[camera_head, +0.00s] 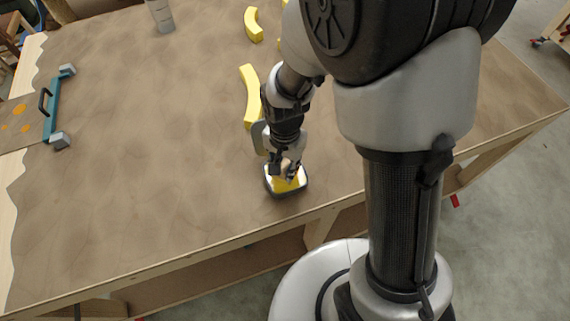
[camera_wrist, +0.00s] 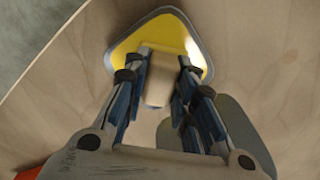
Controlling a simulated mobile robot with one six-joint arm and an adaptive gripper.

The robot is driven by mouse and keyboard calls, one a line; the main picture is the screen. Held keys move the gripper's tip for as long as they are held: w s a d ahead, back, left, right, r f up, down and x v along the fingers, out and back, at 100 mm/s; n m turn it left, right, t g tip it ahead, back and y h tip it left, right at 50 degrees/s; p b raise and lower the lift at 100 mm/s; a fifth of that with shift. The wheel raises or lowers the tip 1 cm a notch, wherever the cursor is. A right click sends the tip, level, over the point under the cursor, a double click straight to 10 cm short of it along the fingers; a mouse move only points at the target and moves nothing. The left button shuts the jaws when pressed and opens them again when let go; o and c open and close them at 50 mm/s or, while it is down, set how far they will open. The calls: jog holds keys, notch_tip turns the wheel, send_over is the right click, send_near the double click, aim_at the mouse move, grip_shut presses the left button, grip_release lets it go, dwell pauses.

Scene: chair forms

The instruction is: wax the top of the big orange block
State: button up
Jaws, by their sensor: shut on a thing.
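My gripper (camera_head: 285,165) is shut on a small pale beige block (camera_wrist: 158,80), seen between the fingertips in the wrist view. It is low over a dark-rimmed tin (camera_head: 272,191) with yellow contents near the table's front edge. The tin's yellow inside (camera_wrist: 155,38) also shows in the wrist view, around the held block. I cannot tell whether the block touches the yellow. A big orange block cannot be made out in the head view; my arm hides part of the table. A red-orange patch (camera_wrist: 30,173) shows at the wrist view's lower left corner; I cannot tell what it is.
Yellow curved pieces (camera_head: 249,95) lie on the brown table (camera_head: 150,150) beyond my gripper. A grey rounded plate (camera_wrist: 247,135) lies beside the tin. A teal bar with a handle (camera_head: 53,107) and a grey-white cylinder (camera_head: 161,15) stand farther off. The table's left-middle is clear.

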aim_at(285, 165)
dwell(0.4)
jog(key=shift+r+p, duration=2.9)
jog(key=shift+r, duration=0.65)
jog(key=shift+f, duration=0.1)
